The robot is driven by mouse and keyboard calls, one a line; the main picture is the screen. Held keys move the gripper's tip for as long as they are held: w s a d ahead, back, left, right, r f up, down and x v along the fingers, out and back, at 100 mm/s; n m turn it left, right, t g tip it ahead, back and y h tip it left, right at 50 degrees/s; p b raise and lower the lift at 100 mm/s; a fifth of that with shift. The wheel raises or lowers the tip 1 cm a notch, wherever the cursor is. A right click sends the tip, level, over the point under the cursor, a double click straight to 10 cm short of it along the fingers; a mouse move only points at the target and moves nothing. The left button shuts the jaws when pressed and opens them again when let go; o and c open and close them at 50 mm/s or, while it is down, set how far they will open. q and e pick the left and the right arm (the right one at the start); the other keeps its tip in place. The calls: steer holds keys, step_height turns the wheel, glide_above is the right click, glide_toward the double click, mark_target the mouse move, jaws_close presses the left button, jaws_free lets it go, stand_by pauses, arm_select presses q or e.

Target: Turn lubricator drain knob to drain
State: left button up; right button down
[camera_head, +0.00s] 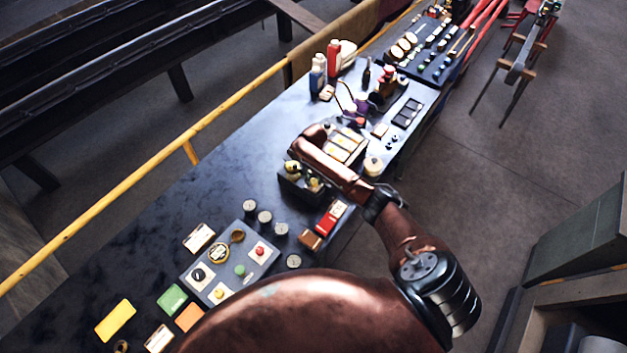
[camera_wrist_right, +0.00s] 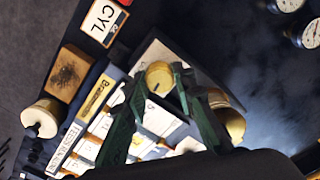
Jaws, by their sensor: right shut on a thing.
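A brass knob (camera_wrist_right: 159,75) with a dark slot mark stands on a pale grey plate in the right wrist view. The dark green fingers of my right gripper (camera_wrist_right: 160,88) are closed on it, one finger at each side. In the head view the dark lubricator block (camera_head: 291,184) with brass fittings sits on the bench, partly under my right arm. My right gripper (camera_head: 312,178) is at this block, and its fingertips are hard to make out there. A larger brass fitting (camera_wrist_right: 232,120) is partly hidden behind the right finger. My left gripper is not in view.
A tray of cards (camera_head: 350,143) lies beside the block. Several round gauges (camera_head: 265,217) and a grey control panel (camera_head: 233,277) lie nearer.

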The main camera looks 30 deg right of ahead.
mark_target(314, 181)
steer(key=shift+m, duration=0.8)
steer(key=shift+w+r, duration=0.1)
steer(key=c, duration=1.6)
jaws_free()
step_height(314, 181, up, 12)
